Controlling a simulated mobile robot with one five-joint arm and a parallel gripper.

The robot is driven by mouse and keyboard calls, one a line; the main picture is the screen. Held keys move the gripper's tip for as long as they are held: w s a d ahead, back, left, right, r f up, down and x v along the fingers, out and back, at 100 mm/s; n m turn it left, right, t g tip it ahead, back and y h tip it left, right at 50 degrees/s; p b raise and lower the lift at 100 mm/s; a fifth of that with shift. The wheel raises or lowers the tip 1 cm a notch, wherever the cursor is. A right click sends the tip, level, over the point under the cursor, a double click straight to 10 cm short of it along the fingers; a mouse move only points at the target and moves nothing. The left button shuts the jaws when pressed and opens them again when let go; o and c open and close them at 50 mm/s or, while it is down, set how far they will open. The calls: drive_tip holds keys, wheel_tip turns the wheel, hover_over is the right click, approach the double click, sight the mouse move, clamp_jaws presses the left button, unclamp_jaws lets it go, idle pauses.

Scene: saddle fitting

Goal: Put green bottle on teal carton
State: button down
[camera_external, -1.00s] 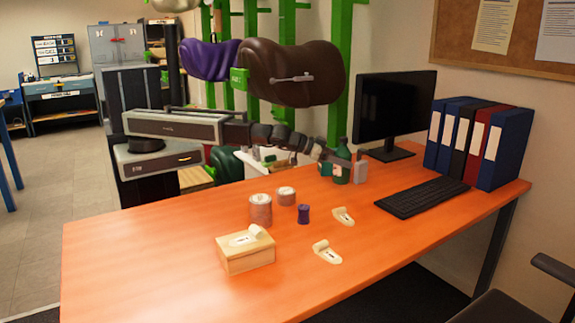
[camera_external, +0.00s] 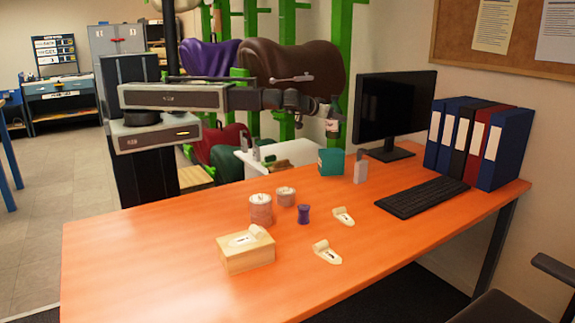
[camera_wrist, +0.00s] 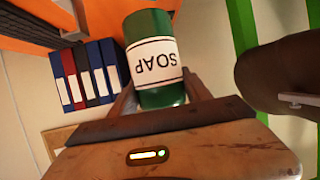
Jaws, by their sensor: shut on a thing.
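A green bottle (camera_wrist: 148,28) with a white SOAP label is held in my gripper (camera_wrist: 155,95), seen upside down in the wrist view. In the external view the bottle (camera_external: 333,118) is up in the air at the end of my arm, left of the monitor. My gripper (camera_external: 322,110) is shut on it; the fingers are small and partly hidden there. The teal carton (camera_external: 331,162) stands on the orange desk near its back edge, below the bottle and clear of it.
A grey dispenser-like item (camera_external: 360,167) stands just right of the carton, with the monitor (camera_external: 395,110) behind. Tins (camera_external: 261,208), a purple spool (camera_external: 303,214) and a wooden box (camera_external: 245,250) stand nearer the front. A brown saddle (camera_external: 300,72) hangs behind my arm.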

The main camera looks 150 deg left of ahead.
sight(333, 130)
drive_tip(key=f+b, duration=0.2)
drive_tip(key=s+f+b, duration=0.1)
drive_tip(key=f+b, duration=0.1)
drive_tip(key=b, duration=0.1)
drive_tip(key=a+f+b, duration=0.1)
drive_tip(key=f+b, duration=0.1)
drive_tip(key=b, duration=0.1)
drive_tip(key=shift+s+a+f, duration=0.1)
drive_tip(key=shift+s+f, duration=0.2)
drive_tip(key=shift+f, duration=0.1)
drive_tip(key=shift+r, duration=0.25)
drive_tip(key=shift+f, duration=0.15)
drive_tip(key=shift+c, duration=2.4)
unclamp_jaws()
